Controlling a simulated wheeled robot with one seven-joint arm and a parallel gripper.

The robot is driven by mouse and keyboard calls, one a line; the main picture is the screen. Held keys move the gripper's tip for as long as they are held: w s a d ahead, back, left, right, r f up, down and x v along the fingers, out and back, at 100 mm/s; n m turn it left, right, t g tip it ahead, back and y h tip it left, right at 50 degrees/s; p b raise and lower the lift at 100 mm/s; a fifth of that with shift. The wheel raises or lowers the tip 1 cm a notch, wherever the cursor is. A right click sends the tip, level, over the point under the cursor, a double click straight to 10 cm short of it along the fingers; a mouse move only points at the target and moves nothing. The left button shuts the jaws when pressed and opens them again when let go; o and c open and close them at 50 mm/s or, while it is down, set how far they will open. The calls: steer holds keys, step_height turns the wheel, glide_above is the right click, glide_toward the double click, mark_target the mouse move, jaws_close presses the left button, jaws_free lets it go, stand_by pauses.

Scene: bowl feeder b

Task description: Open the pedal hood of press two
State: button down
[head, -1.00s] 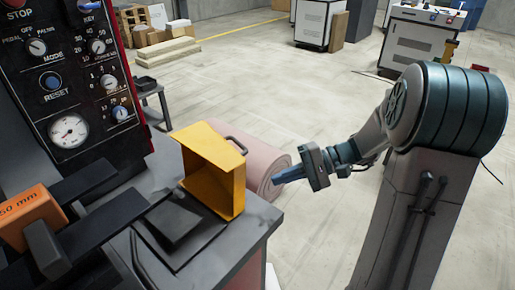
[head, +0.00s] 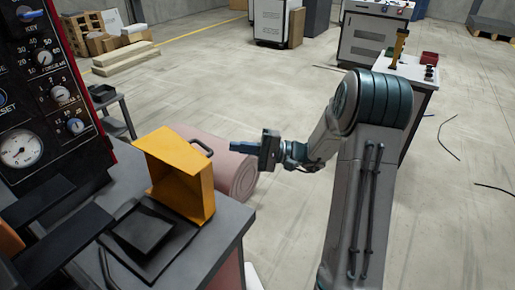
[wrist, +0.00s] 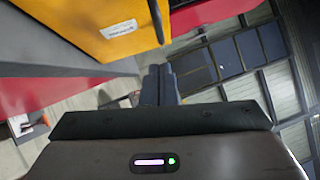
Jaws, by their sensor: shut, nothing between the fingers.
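My gripper (head: 233,147) is shut and empty, to the right of the hood at about handle height, with a visible gap in the picture. In the wrist view the yellow hood (wrist: 90,22), with a white label, is at upper left, beyond the shut fingers (wrist: 160,72).
The press control panel (head: 40,100) rises at the left, above dark bars. A pink roll (head: 235,178) lies on the floor behind the bench. White cabinets (head: 372,42) stand farther back. The floor between is mostly open, with some thin dark cables.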

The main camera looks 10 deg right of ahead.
mark_target(208, 148)
steer(key=a, duration=0.1)
steer(key=s+a+r, duration=0.1)
steer(key=a, duration=0.2)
steer(key=shift+s+a+r, duration=0.15)
steer(key=shift+s+a, duration=0.1)
steer(key=shift+s, duration=0.15)
